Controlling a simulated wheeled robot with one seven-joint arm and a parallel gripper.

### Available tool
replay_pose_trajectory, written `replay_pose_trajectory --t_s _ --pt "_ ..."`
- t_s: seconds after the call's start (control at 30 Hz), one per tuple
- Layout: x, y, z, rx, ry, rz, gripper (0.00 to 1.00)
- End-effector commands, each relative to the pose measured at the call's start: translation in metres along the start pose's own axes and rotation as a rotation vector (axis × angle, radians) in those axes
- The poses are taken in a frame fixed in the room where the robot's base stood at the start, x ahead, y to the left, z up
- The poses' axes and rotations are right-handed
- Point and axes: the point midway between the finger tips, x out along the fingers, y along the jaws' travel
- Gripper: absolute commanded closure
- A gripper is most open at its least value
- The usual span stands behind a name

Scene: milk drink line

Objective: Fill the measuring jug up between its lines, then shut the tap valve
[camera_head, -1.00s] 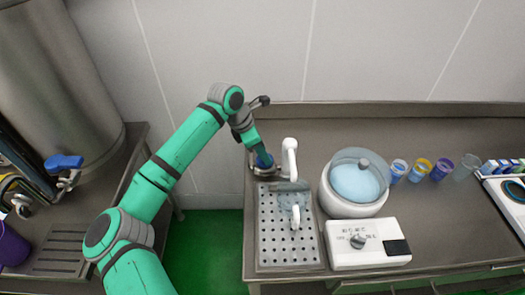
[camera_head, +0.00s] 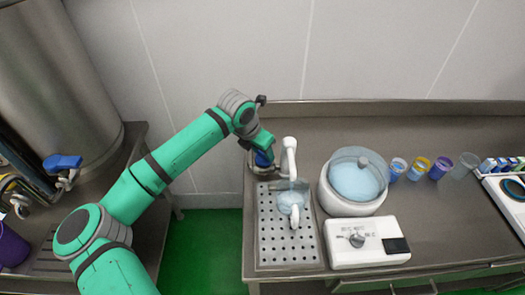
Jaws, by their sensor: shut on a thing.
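The white tap (camera_head: 289,150) stands at the back of the perforated drip tray (camera_head: 270,250). The clear measuring jug (camera_head: 291,203) stands on the tray under the spout, with pale blue liquid in it. The spout covers part of the jug, and its lines are too small to read. My gripper (camera_head: 265,150) is just left of the tap, shut on the blue tap valve (camera_head: 262,159), which is mostly hidden behind my wrist. I cannot tell how far the valve is turned.
A white round bath with a clear lid (camera_head: 357,180) and a white control box (camera_head: 367,242) stand right of the tray. Several coloured cups (camera_head: 419,168) stand farther right.

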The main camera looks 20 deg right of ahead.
Motion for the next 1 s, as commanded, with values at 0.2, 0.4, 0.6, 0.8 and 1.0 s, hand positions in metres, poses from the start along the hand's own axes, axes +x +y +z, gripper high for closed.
replay_pose_trajectory --t_s 0.2,0.4,0.6,0.8,1.0 --pt "0.0 -0.001 0.002 -0.002 -0.004 0.0 0.82" --pt "-0.001 -0.001 0.002 -0.002 -0.004 0.0 0.48" --pt "0.0 0.0 0.001 -0.002 -0.002 0.001 0.41" --pt "-0.004 0.001 0.0 -0.003 -0.002 0.002 0.41" --pt "-0.031 0.001 0.0 -0.002 -0.002 0.004 0.41"
